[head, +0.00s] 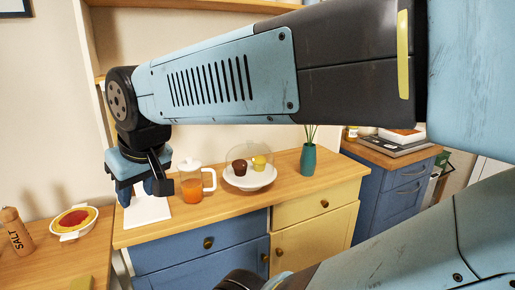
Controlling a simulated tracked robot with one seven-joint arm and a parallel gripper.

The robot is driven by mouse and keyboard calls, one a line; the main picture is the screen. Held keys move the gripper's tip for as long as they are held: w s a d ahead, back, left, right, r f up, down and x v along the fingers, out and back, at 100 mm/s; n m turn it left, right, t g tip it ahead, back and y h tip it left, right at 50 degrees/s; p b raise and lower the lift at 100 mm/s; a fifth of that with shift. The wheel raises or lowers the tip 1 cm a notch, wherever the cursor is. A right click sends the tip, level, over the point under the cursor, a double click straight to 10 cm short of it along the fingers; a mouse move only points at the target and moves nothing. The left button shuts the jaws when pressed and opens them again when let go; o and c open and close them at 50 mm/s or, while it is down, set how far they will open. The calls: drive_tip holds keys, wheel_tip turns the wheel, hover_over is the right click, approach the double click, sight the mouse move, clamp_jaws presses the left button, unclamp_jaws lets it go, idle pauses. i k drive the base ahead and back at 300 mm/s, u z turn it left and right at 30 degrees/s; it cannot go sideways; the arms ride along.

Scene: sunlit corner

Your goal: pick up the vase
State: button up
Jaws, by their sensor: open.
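The vase (308,160) is teal and stands upright on the wooden counter, with thin green stems rising from it. The upper part of the stems is hidden behind my arm. My gripper (140,195) hangs at the left over a white board, pointing down, open and empty. It is well to the left of the vase and apart from it, with the jug and the plate between them.
A glass jug of orange drink (191,187) stands right beside my gripper. A white plate with cupcakes under a clear dome (249,182) sits left of the vase. A salt shaker (16,232) and a bowl (74,234) are at the far left. Bare counter (285,190) lies before the vase.

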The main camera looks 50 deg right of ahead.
sight(308, 160)
drive_tip(key=u, duration=0.4)
drive_tip(key=k, duration=1.45)
drive_tip(key=z, duration=2.35)
drive_tip(key=i, duration=1.05)
drive_tip(key=z, duration=0.05)
